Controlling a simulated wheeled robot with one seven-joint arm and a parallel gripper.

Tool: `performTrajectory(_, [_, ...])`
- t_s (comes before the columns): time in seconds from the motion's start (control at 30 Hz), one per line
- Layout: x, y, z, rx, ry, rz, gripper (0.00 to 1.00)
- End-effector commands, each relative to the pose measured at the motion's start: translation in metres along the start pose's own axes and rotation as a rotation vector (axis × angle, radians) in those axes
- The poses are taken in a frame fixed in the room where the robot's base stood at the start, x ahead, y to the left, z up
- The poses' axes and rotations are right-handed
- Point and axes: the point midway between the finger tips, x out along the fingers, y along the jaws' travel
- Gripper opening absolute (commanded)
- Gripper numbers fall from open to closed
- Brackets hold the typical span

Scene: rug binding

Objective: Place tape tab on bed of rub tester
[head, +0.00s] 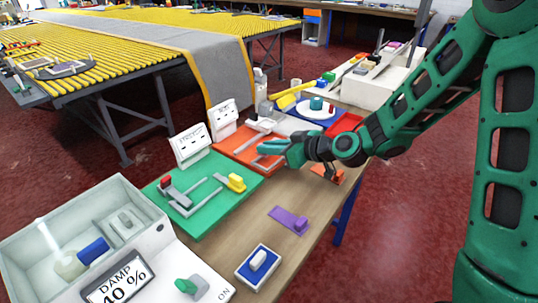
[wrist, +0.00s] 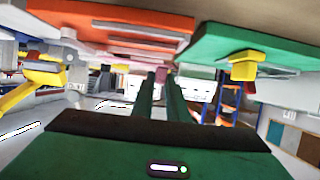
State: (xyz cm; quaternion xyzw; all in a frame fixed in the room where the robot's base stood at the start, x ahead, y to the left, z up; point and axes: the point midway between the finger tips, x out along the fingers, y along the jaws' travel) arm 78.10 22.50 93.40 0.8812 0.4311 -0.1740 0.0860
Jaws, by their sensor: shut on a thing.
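My gripper (head: 265,153) is over the orange-red board (head: 231,142), with its fingers pointing left. In the wrist view its two green fingers (wrist: 162,78) run away from the camera. They are shut on a small pinkish thing (wrist: 161,71) at the tips, mostly hidden; I cannot tell for sure that it is the tape tab. The orange-red board carries pale rails and a white-handled part (head: 262,124). The green board (head: 224,203) in front carries grey rails, a red-topped block (head: 167,183) and a yellow block (head: 236,183). I cannot tell which board is the rub tester.
A purple tab with a knob (head: 289,219) and a blue-and-white pad (head: 257,266) lie on the wooden table. White placards (head: 190,146) stand behind the boards. A white box with a DAMP display (head: 118,281) is at lower left. Bare wood (head: 247,226) shows between green board and purple tab.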

Motion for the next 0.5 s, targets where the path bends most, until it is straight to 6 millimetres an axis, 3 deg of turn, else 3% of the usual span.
performTrajectory(0.2, [0.009, -0.001, 0.023, 0.003, -0.002, -0.002, 0.0])
performTrajectory(0.5, [0.01, 0.0, 0.025, 0.001, 0.0, 0.0, 0.0])
